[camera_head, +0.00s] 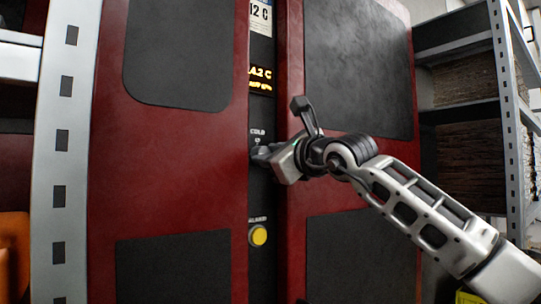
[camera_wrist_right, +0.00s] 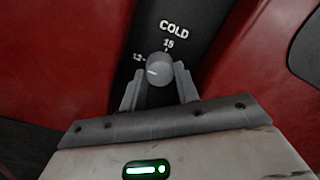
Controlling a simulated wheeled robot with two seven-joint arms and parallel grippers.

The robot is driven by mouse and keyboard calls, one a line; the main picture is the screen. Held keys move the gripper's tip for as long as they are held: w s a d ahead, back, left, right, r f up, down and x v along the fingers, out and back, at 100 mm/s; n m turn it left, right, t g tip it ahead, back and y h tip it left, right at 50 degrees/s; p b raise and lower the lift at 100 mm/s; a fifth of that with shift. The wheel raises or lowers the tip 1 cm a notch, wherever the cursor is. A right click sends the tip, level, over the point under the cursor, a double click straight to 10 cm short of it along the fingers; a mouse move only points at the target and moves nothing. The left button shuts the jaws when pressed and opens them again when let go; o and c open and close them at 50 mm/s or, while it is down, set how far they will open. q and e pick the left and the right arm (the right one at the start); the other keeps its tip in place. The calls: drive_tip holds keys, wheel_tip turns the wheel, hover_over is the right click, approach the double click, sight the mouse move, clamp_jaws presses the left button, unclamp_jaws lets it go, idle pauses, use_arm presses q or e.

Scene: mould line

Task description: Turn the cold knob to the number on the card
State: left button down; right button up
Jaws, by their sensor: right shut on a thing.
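The cold knob (camera_wrist_right: 159,68) is a round grey knob under the word COLD on a black strip in the right wrist view. A 15 stands above it and a 12 at its upper left. Its pale pointer mark points left and slightly down, a little below the 12. My right gripper (camera_wrist_right: 159,84) is shut on the knob, one finger on each side. The card (camera_head: 260,16) at the top of the strip reads 12 C, partly cut off. My left gripper is not in view.
A lit yellow display (camera_head: 261,80) sits below the card; its text is blurred. A yellow button (camera_head: 258,236) sits lower on the strip. Red cabinet panels (camera_head: 180,150) flank the strip. Metal shelving (camera_head: 513,130) stands at the right, and a grey post (camera_head: 66,150) at the left.

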drive_tip(key=o, duration=1)
use_arm(q)
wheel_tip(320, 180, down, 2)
drive_tip(key=b, duration=0.5)
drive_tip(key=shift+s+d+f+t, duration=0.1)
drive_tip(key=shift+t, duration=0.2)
use_arm(e)
drive_tip(key=v, duration=1.6)
